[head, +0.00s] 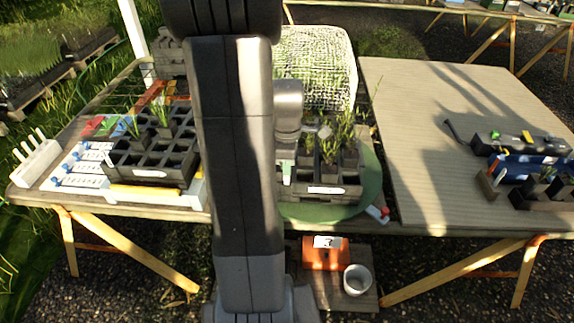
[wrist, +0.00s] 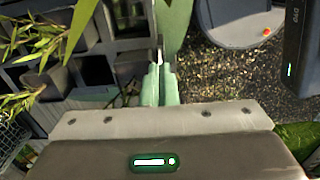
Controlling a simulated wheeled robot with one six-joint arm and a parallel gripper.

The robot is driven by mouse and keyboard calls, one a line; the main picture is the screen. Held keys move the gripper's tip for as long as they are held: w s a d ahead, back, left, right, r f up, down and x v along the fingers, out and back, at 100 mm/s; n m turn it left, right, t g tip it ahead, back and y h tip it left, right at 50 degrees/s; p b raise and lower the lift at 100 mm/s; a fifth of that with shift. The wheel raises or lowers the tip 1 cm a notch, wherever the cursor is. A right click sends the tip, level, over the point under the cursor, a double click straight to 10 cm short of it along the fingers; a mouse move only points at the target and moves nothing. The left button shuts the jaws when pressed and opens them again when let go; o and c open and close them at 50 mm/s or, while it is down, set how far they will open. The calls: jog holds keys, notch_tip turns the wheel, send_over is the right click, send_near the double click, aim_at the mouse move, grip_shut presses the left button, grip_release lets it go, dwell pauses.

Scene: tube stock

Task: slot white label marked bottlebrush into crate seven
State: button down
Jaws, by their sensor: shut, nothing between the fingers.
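My gripper (wrist: 160,78) has pale green fingers pressed together and empty in the wrist view. It is beside a dark crate with square cells (wrist: 92,72); a thin pale sliver (wrist: 157,62) shows at the fingertips, and I cannot tell what it is. In the head view my arm hides most of the gripper. One dark crate with a white front label (head: 327,190) stands right of my arm, holding green seedlings. Another dark crate with a white front label (head: 150,173) stands to the left. I cannot read bottlebrush or seven anywhere.
Blue-headed white markers (head: 75,170) lie on the left table beside a white pronged rack (head: 36,160). Leafy seedlings (head: 340,135) rise near my wrist. An orange box (head: 325,255) and white pot (head: 357,280) sit low in front. The right table (head: 430,160) is mostly bare.

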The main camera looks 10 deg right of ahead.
jog(key=shift+f, duration=0.2)
jog(key=c, duration=1.6)
grip_release()
jog(key=shift+c, duration=0.2)
jog(key=shift+r, duration=0.1)
notch_tip(320, 180, up, 14)
jog(key=shift+f, duration=0.25)
notch_tip(320, 180, down, 13)
jog(key=shift+f, duration=0.15)
